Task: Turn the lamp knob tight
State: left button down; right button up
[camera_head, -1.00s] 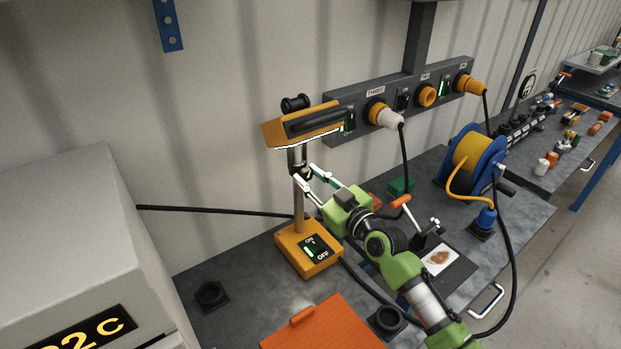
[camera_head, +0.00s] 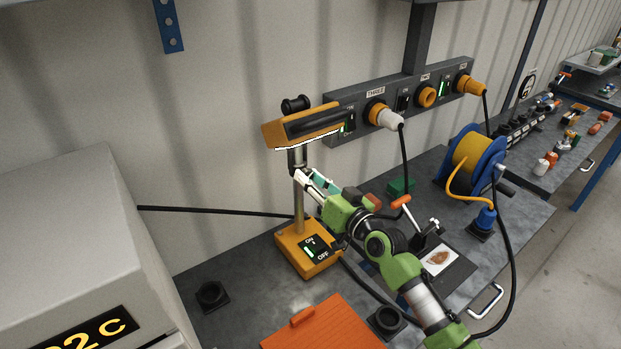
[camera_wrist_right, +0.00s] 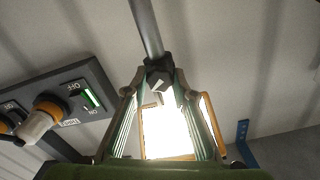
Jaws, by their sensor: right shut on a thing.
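The lamp has an orange base (camera_head: 296,240) with an ON/OFF switch, a grey pole (camera_head: 298,205) and an orange head (camera_head: 290,128) that is lit underneath. My right gripper (camera_head: 302,174) reaches the upper pole just under the head. In the right wrist view the fingertips of the gripper (camera_wrist_right: 158,78) close on the dark lamp knob (camera_wrist_right: 160,84) at the pole, with the bright lamp panel (camera_wrist_right: 168,130) behind. In the head view the fingers largely hide the knob. My left gripper is not in view.
A socket rail (camera_head: 410,98) with orange and white plugs runs along the wall to the right. A blue and yellow cable reel (camera_head: 472,155) stands on the bench. An orange lid or box (camera_head: 325,325) lies in front of the lamp. A black cable crosses behind.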

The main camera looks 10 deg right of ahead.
jog(key=m+p, duration=0.1)
jog(key=m, duration=0.5)
jog(key=shift+r+m, duration=0.1)
jog(key=shift+m, duration=0.2)
jog(key=m+p, duration=0.1)
jog(key=m, duration=0.5)
jog(key=shift+m, duration=0.4)
jog(key=o, duration=1.1)
jog(key=v, duration=1.2)
